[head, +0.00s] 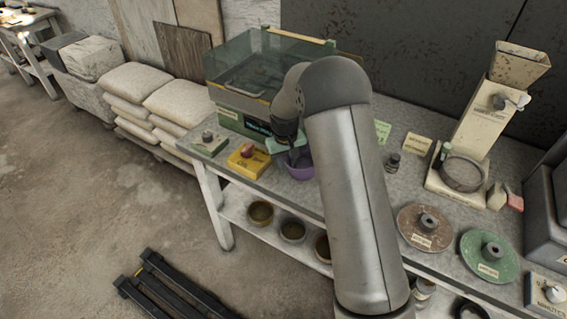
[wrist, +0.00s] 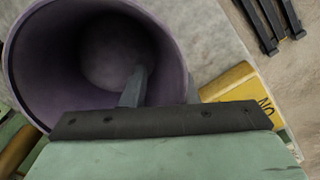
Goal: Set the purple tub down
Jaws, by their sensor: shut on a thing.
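The purple tub (head: 300,171) is at the front edge of the bench in the head view, below my gripper (head: 293,155). In the wrist view the tub (wrist: 28,72) fills the upper left, its mouth facing the camera. My gripper (wrist: 165,82) is shut on the tub's wall, with one finger inside and the other outside. I cannot tell whether the tub touches the bench.
A yellow block (head: 249,160) and a green block (head: 209,144) lie left of the tub. A glass-walled box (head: 235,70) stands behind them. Brown (head: 425,227) and green discs (head: 489,256) lie to the right. Several bowls (head: 260,213) sit on the lower shelf.

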